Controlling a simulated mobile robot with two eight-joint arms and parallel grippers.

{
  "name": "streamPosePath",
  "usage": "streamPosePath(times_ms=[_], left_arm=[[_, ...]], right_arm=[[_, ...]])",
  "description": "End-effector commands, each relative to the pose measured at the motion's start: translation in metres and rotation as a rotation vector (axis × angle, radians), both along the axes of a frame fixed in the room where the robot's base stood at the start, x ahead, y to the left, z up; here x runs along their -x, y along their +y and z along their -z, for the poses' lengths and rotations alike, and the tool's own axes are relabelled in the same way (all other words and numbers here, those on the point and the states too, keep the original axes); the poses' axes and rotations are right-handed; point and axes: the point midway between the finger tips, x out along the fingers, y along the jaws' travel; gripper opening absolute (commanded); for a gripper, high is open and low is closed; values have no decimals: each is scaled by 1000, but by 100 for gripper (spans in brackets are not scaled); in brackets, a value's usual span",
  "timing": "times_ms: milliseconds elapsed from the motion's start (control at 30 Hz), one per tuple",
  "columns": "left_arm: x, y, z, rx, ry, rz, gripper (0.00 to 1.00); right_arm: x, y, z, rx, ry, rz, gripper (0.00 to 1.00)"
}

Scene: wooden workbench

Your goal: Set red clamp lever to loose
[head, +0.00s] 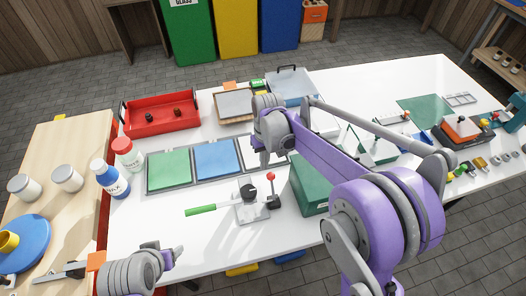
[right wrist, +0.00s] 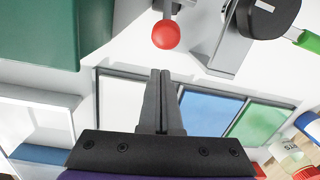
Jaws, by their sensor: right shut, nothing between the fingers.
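The red clamp lever (head: 270,177) is a thin upright rod with a red ball on top, at the right side of a grey clamp device (head: 252,213) on the white table. A lever with a green handle (head: 201,210) points left from the device. In the right wrist view the red ball (right wrist: 166,35) shows above the fingertips, with the grey device (right wrist: 222,50) to its right. My right gripper (head: 264,160) is shut and empty, close behind the red ball; the fingers (right wrist: 160,75) are together and apart from it. My left gripper (head: 179,251) is at the front left, its opening unclear.
A dark green box (head: 312,190) stands just right of the lever. Green (head: 168,169) and blue (head: 217,158) panels lie behind the clamp. A red tray (head: 160,118) and bottles (head: 110,180) are at the left. The table in front of the clamp is clear.

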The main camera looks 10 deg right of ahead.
Motion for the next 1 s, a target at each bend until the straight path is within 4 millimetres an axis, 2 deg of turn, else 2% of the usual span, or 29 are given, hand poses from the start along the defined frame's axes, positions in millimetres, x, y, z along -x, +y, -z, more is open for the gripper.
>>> streamPosePath(times_ms=[100, 233, 1000], left_arm=[[-1, 0, -5, 0, -2, 0, 65], [-2, 0, -6, 0, -3, 0, 65], [-2, 0, -8, 0, -4, 0, 65]], right_arm=[[13, -3, -8, 0, -1, 0, 0], [20, -4, -10, 0, -1, 0, 0], [28, -5, -15, -2, -62, 0, 0]])
